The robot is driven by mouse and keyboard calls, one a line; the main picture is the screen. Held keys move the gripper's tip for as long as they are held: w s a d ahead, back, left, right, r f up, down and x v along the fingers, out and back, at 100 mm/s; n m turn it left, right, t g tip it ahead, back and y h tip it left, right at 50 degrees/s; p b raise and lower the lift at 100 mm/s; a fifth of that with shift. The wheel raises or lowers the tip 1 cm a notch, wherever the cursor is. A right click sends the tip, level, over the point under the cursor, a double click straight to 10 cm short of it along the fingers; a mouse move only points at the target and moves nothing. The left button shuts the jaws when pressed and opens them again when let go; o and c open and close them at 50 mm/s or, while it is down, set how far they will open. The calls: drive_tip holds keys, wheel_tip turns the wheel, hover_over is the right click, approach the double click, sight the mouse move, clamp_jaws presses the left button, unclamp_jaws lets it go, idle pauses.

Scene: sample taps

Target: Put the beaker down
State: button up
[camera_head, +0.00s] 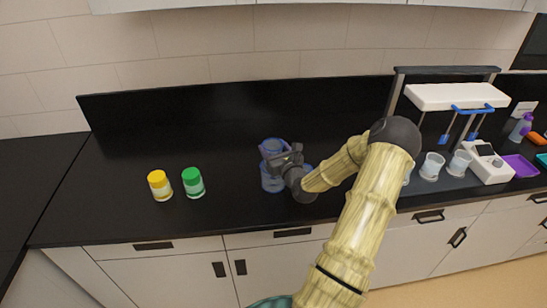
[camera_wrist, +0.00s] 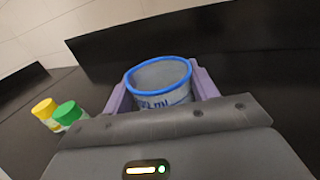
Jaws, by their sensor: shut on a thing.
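The beaker (camera_head: 271,181) is a see-through, bluish vessel near the middle of the black counter in the head view. My gripper (camera_head: 277,159) is shut on it from the right. In the wrist view the beaker (camera_wrist: 162,98) has a bright blue rim and dark markings on its wall. It looks empty and sits between the two purple fingers. It looks about upright, with its base close to the counter (camera_head: 115,200). I cannot tell whether the base touches. The gripper hides part of its side.
A yellow-lidded jar (camera_head: 160,186) and a green-lidded jar (camera_head: 193,183) stand left of the beaker. Clear cups (camera_head: 432,166), a white device (camera_head: 488,163) and a rack (camera_head: 455,97) stand to the right. A black back panel (camera_head: 200,115) rises behind. Free counter lies between jars and beaker.

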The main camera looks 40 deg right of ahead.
wheel_tip(320, 180, down, 4)
drive_tip(key=shift+r+p, duration=0.15)
drive_tip(key=shift+p, duration=0.25)
drive_tip(key=shift+f+b, duration=0.3)
drive_tip(key=shift+f, duration=0.1)
drive_tip(key=shift+f, duration=0.3)
drive_tip(key=o, duration=1)
drive_tip(key=shift+c, duration=0.2)
